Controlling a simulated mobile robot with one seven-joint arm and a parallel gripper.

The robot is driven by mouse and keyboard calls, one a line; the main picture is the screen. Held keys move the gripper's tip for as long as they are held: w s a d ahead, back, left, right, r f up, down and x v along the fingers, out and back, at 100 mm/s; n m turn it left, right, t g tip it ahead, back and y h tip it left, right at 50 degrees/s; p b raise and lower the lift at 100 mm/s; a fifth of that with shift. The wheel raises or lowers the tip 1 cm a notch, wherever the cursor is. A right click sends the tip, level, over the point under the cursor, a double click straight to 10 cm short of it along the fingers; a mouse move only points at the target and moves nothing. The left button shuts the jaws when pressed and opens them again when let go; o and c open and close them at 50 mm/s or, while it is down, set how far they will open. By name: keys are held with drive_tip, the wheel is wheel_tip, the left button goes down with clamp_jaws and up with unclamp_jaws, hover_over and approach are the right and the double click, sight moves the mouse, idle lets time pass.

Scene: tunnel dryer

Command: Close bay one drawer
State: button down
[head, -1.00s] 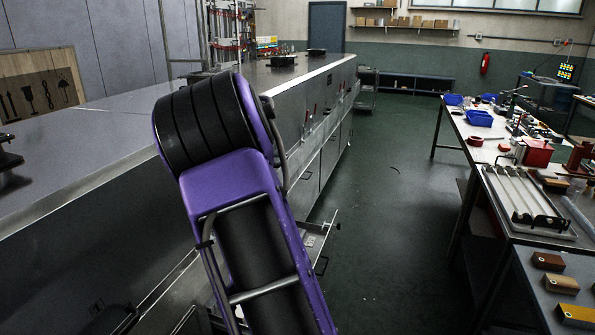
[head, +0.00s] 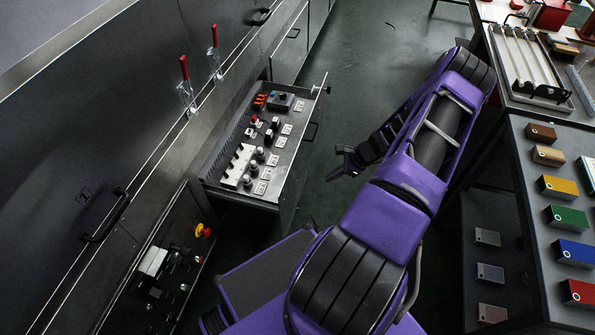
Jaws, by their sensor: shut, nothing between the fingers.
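A grey drawer (head: 283,163) with switches, knobs and small labels on its top stands pulled out from the long dryer cabinet, left of centre in the head view. Its handle (head: 312,132) is on the front face, towards the aisle. My gripper (head: 334,164) is dark, shut and empty. It is out over the aisle, just right of the drawer front and apart from it in the picture. My purple arm curves round on the right.
A panel with a red and yellow button (head: 203,230) shows low at left. Two red-handled clamps (head: 184,70) sit on the cabinet edge. A bench with coloured blocks (head: 566,217) bounds the right side. Dark floor (head: 370,70) is clear between.

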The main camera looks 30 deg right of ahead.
drive_tip(key=m+t, duration=0.1)
drive_tip(key=m, duration=0.1)
drive_tip(key=t+y, duration=0.1)
approach(286, 180)
drive_tip(key=shift+m, duration=0.4)
drive_tip(key=x, duration=0.4)
drive_tip(key=d+f+x, duration=0.1)
drive_tip(key=shift+a+f, duration=0.25)
drive_tip(key=shift+w+a, duration=0.25)
drive_tip(key=shift+w, duration=0.1)
